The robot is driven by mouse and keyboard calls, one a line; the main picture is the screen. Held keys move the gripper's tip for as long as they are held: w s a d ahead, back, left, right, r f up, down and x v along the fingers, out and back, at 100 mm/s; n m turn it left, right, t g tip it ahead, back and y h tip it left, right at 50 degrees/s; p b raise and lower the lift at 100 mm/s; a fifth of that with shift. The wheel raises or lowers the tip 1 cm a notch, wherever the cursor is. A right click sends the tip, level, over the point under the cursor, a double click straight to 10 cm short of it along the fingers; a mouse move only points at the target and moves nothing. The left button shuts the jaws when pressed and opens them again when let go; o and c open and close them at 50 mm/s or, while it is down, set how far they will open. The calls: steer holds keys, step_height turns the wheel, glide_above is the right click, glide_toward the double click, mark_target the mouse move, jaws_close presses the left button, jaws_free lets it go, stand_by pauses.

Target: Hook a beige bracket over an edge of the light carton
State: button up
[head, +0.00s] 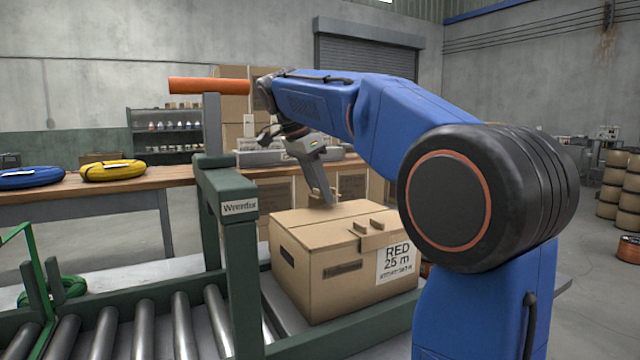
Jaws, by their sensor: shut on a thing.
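The light carton (325,268) stands closed at the end of the roller conveyor, with a dark hand slot and a white "RED 25 m" label. One beige bracket (374,241) sits over its front top edge, above the label, with two small upright tabs. My gripper (325,203) points down at the carton's back top edge. It is shut on another beige bracket, mostly hidden by the fingers and hard to tell from the carton. I cannot tell whether this one touches the edge.
A green frame post (230,240) stands left of the carton, beside the rollers (140,320). A wooden bench (110,187) behind holds a yellow coil (113,170), a blue coil (30,177) and more boxes. Copper spools stand far right.

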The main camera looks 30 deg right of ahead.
steer(key=shift+s+a+f, duration=0.1)
steer(key=shift+f, duration=1.4)
steer(key=shift+c, duration=0.2)
steer(key=o, duration=1.2)
steer(key=shift+o, duration=0.4)
steer(key=v, duration=1.2)
steer(key=shift+s+d+r, duration=0.15)
steer(key=shift+d+r, duration=0.1)
steer(key=shift+r, duration=0.1)
steer(key=shift+a+r, duration=0.2)
steer(key=shift+r, duration=0.35)
